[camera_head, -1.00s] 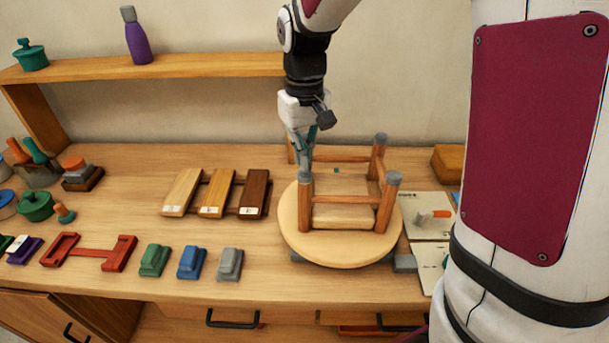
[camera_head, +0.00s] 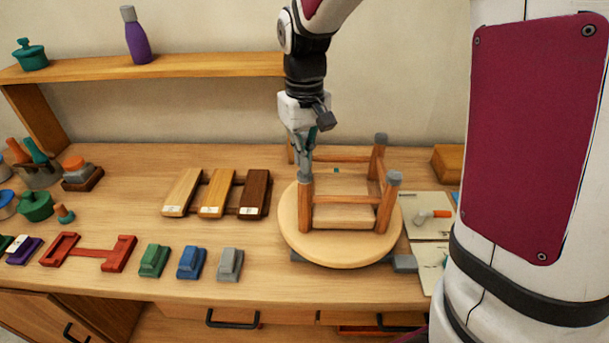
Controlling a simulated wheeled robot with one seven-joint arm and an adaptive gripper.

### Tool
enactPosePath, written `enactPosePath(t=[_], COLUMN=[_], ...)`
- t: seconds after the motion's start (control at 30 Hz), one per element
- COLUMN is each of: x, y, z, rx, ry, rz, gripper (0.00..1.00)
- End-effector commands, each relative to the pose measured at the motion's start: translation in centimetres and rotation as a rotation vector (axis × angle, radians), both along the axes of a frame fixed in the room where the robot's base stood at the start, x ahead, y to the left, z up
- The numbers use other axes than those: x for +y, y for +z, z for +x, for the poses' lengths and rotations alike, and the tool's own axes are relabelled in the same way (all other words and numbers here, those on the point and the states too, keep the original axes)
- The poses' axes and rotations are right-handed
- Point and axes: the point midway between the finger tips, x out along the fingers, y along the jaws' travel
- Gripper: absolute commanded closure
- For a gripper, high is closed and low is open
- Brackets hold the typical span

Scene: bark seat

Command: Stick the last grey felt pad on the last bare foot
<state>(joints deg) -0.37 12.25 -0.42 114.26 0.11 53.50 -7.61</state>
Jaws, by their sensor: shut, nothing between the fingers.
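A wooden stool lies upside down, its round pale seat (camera_head: 345,250) down and its legs pointing up. Grey caps sit on the back right foot (camera_head: 380,139) and the front right foot (camera_head: 395,178). My gripper (camera_head: 304,174) is shut and empty, pointing down at the top of the front left leg (camera_head: 305,208). Grey shows at that leg's top, right at the fingertips; I cannot tell pad from fingertip for certain, nor whether they touch. The back left leg is mostly hidden behind my gripper. No loose felt pad is clearly visible.
Cards (camera_head: 430,228) with an orange-and-white tool lie right of the stool. Three wood sample boards (camera_head: 216,193) lie to its left. Green, blue and grey blocks (camera_head: 230,264) and a red holder (camera_head: 88,252) line the front. A shelf (camera_head: 160,66) runs along the wall.

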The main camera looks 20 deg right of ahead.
Motion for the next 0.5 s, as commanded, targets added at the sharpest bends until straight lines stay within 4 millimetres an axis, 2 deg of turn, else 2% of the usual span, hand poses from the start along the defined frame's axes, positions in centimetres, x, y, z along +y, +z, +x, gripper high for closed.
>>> enactPosePath(t=[0.5], x=[0.0], y=[-0.73], z=[0.01], rx=[0.0], ry=[0.0], rz=[0.0], gripper=[1.0])
